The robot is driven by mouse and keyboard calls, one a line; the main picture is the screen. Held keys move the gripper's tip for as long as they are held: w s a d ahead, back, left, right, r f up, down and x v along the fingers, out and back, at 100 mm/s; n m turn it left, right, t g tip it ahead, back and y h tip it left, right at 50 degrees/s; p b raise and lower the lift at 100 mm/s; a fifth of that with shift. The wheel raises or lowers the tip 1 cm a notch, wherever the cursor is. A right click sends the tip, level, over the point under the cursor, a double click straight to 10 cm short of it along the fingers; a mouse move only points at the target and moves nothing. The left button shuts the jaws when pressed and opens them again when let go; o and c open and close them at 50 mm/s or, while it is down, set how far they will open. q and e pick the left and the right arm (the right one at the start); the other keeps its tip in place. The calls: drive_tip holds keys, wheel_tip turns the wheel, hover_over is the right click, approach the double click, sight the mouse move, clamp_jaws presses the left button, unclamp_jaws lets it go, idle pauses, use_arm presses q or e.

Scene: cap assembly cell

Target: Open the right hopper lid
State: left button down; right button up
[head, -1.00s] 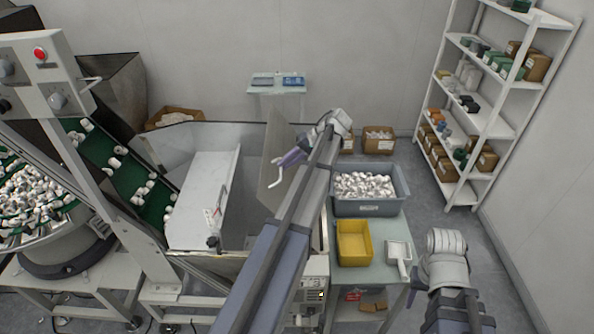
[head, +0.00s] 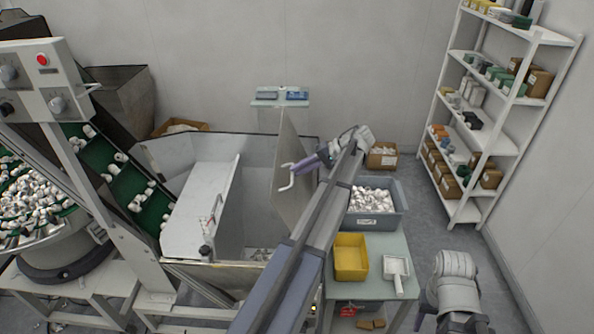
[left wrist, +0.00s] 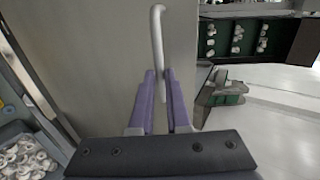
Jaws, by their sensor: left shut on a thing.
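The right hopper lid (head: 291,150) is a grey panel standing steeply raised, close to upright, at the right side of the hopper (head: 190,268). Its bent white handle (head: 286,187) stands out from the panel's left face. My left gripper (head: 296,167) is shut on the handle. In the left wrist view the purple fingers (left wrist: 160,100) close around the white handle (left wrist: 158,45), with the grey lid (left wrist: 105,45) behind. The left hopper lid (head: 198,208) lies down over the left part. My right arm shows at the lower right, but its fingers do not.
A grey bin of white caps (head: 375,220), a yellow tray (head: 351,262) and a white scoop (head: 396,268) sit on a side table right of my left arm. A green conveyor (head: 128,185) rises at left. A shelf rack (head: 490,140) stands at right.

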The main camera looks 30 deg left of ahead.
use_arm(q)
drive_tip(key=shift+d, duration=0.1)
drive_tip(key=c, duration=0.9)
unclamp_jaws()
